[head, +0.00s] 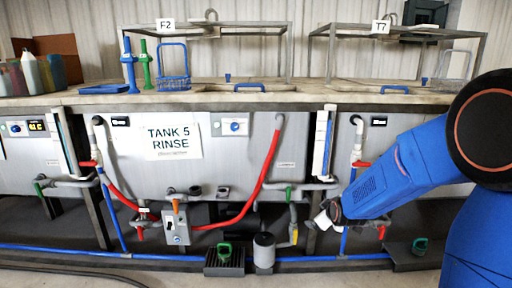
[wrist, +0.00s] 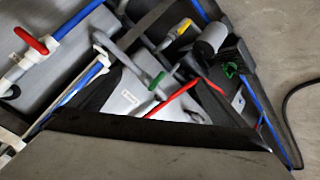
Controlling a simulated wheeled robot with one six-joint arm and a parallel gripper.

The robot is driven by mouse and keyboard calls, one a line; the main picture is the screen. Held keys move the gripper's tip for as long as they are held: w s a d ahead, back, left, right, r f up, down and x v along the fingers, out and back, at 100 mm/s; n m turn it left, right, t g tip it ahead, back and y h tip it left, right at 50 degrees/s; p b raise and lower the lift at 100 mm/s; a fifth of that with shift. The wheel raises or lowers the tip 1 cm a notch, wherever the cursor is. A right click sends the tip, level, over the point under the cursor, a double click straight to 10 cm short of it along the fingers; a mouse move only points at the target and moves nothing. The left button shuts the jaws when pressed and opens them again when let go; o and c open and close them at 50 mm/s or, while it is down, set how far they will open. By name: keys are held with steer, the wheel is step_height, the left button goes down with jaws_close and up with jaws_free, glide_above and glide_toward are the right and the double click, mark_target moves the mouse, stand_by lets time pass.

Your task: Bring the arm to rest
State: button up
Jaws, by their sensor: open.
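My blue arm (head: 395,170) reaches in from the right edge of the head view and slopes down to the left. My gripper (head: 322,219) is at its lower end, small in the picture, in front of the pipes below the tank fronts. It is open, and I see nothing held in it.
A tank labelled "TANK 5 RINSE" (head: 173,141) stands left of my gripper, with a red hose (head: 266,165) below it. A valve with a red handle (wrist: 30,41) shows in the wrist view. A grey canister (head: 264,250) stands on the floor.

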steer(key=s+d+r+m+g, duration=0.1)
steer(key=s+r+m+g, duration=0.1)
steer(key=s, duration=1.2)
steer(key=s+d+r+m+g, duration=0.1)
steer(key=s+r+m+g, duration=0.1)
steer(key=s, duration=1.2)
steer(key=s+d+r+m+g, duration=0.1)
steer(key=s+r+m, duration=0.3)
steer(key=s, duration=1.1)
steer(key=shift+d+r+g+h, duration=0.3)
steer(key=shift+r+g, duration=0.1)
steer(key=shift+r, duration=0.3)
